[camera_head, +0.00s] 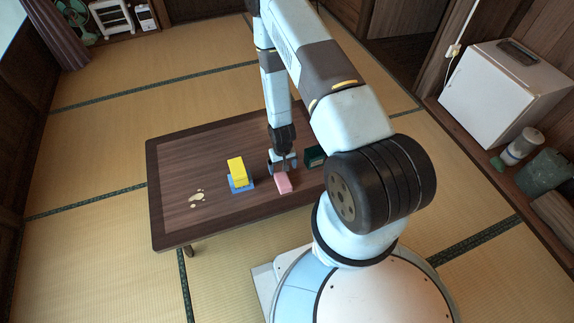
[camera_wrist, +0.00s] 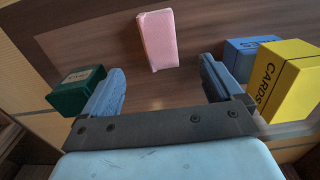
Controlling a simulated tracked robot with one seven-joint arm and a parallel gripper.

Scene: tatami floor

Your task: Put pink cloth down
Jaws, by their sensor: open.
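The pink cloth (camera_head: 284,182) is a small folded block lying on the low dark wooden table (camera_head: 190,160). In the wrist view the cloth (camera_wrist: 157,39) lies flat on the tabletop, beyond and between my fingertips. My gripper (camera_head: 282,165) is above the table right by the cloth. In the wrist view my gripper (camera_wrist: 163,80) has its two blue fingers spread wide, with nothing between them. The cloth appears apart from both fingers.
A dark green box (camera_head: 314,156) is to the right, partly hidden by my arm.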

